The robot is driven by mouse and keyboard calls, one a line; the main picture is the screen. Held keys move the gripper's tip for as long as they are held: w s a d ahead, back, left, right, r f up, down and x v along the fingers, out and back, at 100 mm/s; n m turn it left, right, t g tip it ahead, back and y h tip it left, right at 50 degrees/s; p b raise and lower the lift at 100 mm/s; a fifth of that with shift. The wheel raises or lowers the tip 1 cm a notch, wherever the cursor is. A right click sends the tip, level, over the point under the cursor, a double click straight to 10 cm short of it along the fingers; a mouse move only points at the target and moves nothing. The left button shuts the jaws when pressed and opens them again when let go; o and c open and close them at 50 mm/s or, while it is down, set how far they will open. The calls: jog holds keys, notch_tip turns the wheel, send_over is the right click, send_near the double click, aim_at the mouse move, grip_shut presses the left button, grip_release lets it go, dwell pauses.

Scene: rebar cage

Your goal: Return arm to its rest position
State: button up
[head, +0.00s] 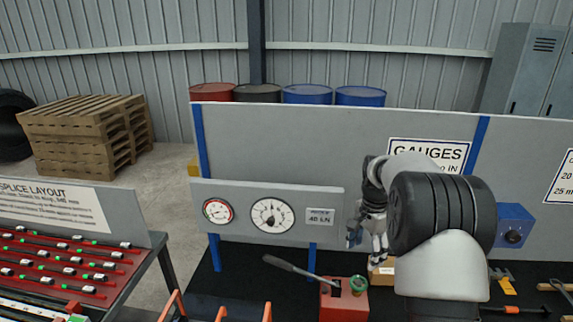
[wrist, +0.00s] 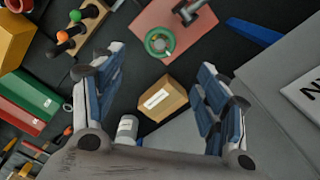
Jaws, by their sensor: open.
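My arm (head: 440,215) rises in the right foreground of the head view, bent, with its large black joint in front of the back panel. My gripper (head: 367,245) hangs at its left, beside the right end of the gauge board and above the bench. In the wrist view my gripper (wrist: 150,78) shows two blue-padded fingers spread wide, with nothing held between them. A small cardboard box (wrist: 163,98) lies below, seen between the fingers; in the head view the gripper and arm partly hide it.
A red block (head: 345,303) with a lever and green ring stands on the bench near my gripper. A gauge board (head: 250,232) is left of it, a blue knob box (head: 513,228) right. A grey can (wrist: 127,128) shows near the fingers. A rebar table (head: 65,265) stands left.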

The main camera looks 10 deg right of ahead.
jog(key=s+a+r+n+t+b, duration=0.2)
jog(key=s+a+r+n+b, duration=0.2)
jog(key=s+a+r+n, duration=0.55)
jog(key=s+a+f+n+t+b, duration=0.1)
jog(key=s+a, duration=0.3)
jog(key=s, duration=0.8)
jog(key=s+a+f+n+t+b, duration=0.1)
jog(key=s+a+n, duration=0.3)
jog(key=s, duration=0.8)
jog(key=shift+f+t+b, duration=0.3)
jog(key=shift+f+b, duration=0.3)
jog(key=shift+b, duration=0.15)
jog(key=shift+c, duration=0.3)
